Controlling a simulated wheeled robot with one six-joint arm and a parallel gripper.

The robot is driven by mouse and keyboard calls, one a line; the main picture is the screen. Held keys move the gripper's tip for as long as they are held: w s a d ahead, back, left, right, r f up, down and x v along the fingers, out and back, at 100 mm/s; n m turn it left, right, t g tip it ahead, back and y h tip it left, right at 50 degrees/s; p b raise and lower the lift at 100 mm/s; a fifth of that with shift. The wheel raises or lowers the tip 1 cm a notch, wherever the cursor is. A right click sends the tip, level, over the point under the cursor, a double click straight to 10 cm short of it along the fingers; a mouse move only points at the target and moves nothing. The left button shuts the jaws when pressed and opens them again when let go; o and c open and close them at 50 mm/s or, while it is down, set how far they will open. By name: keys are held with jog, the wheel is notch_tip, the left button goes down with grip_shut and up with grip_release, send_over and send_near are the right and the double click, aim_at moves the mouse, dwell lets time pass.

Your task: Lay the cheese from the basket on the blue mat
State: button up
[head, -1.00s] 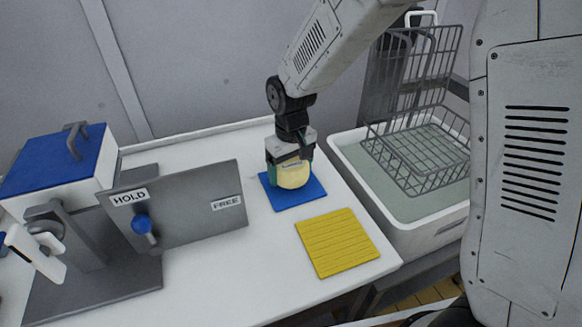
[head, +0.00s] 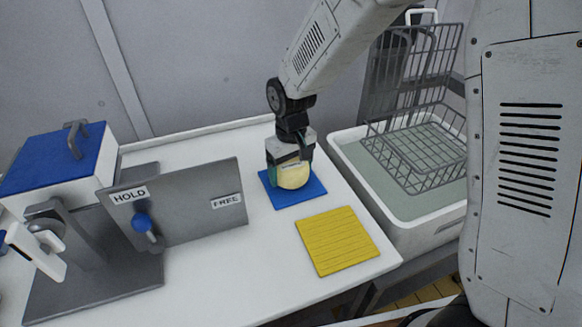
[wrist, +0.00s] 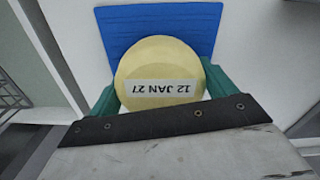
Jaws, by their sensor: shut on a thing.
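The cheese (head: 294,176) is a round, pale yellow piece. In the wrist view the cheese (wrist: 158,68) carries a label reading "12 JAN 27". My gripper (head: 290,170) points down with its green fingers shut on the cheese, one on each side in the wrist view (wrist: 160,88). The cheese is over the blue mat (head: 312,190); I cannot tell whether it touches it. The mat also shows behind the cheese in the wrist view (wrist: 205,30). The wire basket (head: 425,155) is at the right and looks empty.
A yellow ridged mat (head: 337,241) lies in front of the blue mat. A grey panel marked HOLD and FREE with a blue knob (head: 141,222) stands at the left, near a blue-lidded box (head: 55,160). The basket is in a pale tub (head: 395,208) of greenish liquid.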

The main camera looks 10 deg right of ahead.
jog(key=shift+f, duration=0.35)
dwell(0.4)
jog(key=o, duration=1.1)
jog(key=shift+o, duration=0.2)
jog(key=shift+r, duration=3.5)
jog(key=shift+s, duration=0.1)
jog(key=s, duration=0.1)
jog(key=s+d, duration=0.1)
jog(key=s+g, duration=0.1)
jog(key=shift+s+d+f, duration=0.1)
jog(key=shift+d+f, duration=0.1)
jog(key=shift+f, duration=0.05)
jog(key=s+d+r+m, duration=0.1)
jog(key=s+d+r, duration=0.3)
jog(key=s, duration=0.3)
jog(key=s+d+r+m+t, duration=0.1)
jog(key=s+d+r+m, duration=0.1)
jog(key=s+d+r, duration=0.3)
jog(key=s+d+r+m+t, duration=0.1)
jog(key=s+d+r, duration=0.4)
jog(key=s, duration=0.6)
jog(key=shift+s+d+m, duration=0.15)
jog(key=shift+d+m, duration=0.25)
jog(key=shift+d, duration=0.45)
